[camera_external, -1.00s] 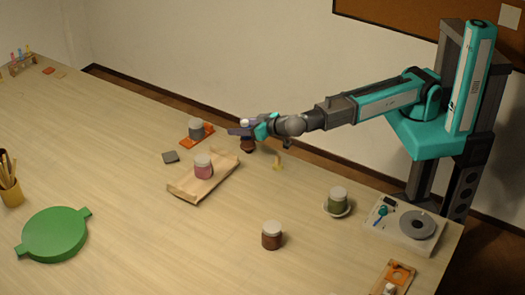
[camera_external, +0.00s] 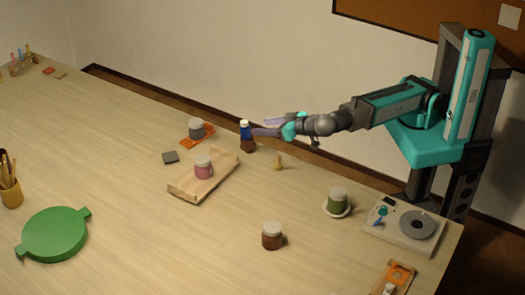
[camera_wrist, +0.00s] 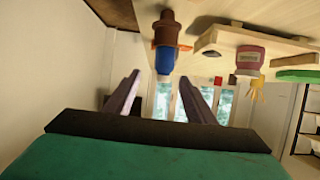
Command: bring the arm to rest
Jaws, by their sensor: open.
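My gripper (camera_external: 268,126) is open and empty, with its fingers apart, above the far edge of the table. My arm reaches left from its column at the right. A bottle with a blue top and brown base (camera_external: 246,136) stands on the table just left of my fingertips, apart from them. In the wrist view the picture is upside down: the blue-topped bottle (camera_wrist: 165,45) hangs from the upper edge, between and beyond my fingers (camera_wrist: 160,100).
On the table (camera_external: 120,140) stand a pink jar (camera_external: 203,167) on a tan tray (camera_external: 186,190), a grey jar (camera_external: 196,128) on an orange tile, a green jar (camera_external: 338,200), a brown jar (camera_external: 272,236), a small yellowish stand (camera_external: 279,163), a scale (camera_external: 405,226) and a green round piece (camera_external: 54,235).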

